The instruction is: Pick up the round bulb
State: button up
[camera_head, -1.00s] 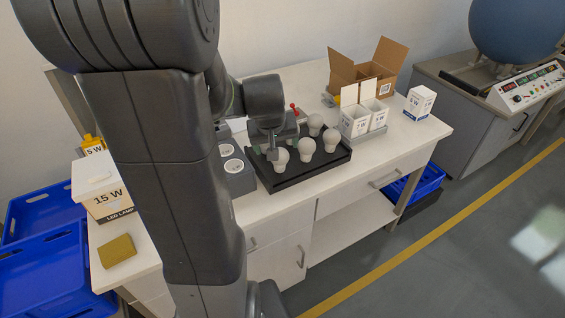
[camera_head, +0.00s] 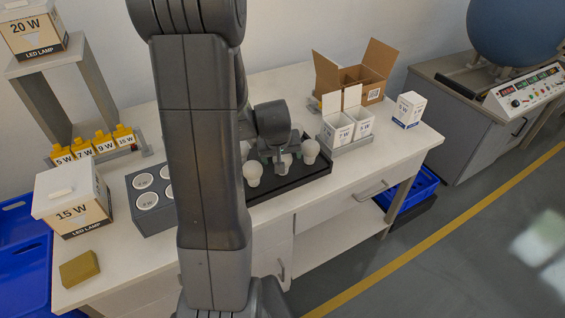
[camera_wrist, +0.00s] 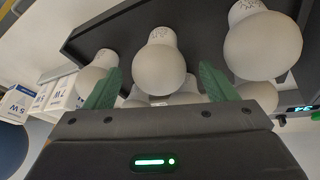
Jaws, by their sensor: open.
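Several white, frosted bulbs stand on a black tray (camera_head: 318,168). In the head view the front row shows a left bulb (camera_head: 253,174), a middle bulb (camera_head: 284,165) and a right bulb (camera_head: 310,151). They look much alike, and I cannot tell which is the round one. My gripper (camera_head: 279,158) is over the tray behind the middle bulb, partly covering it. In the wrist view my open gripper (camera_wrist: 160,86) has a bulb (camera_wrist: 160,66) between its green fingertips. A large rounded bulb (camera_wrist: 262,45) is at right and another (camera_wrist: 97,75) at left. Contact is not clear.
White cartons (camera_head: 340,130) stand right of the tray, with an open cardboard box (camera_head: 352,75) behind. A grey holder (camera_head: 150,222) with labelled round sockets is at left, near a 15 W lamp box (camera_head: 72,202). Neighbouring bulbs are close to my fingers.

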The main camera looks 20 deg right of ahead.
jog(key=shift+x, duration=2.1)
jog(key=shift+s+f, duration=0.1)
jog(key=shift+s, duration=0.1)
jog(key=c, duration=1.1)
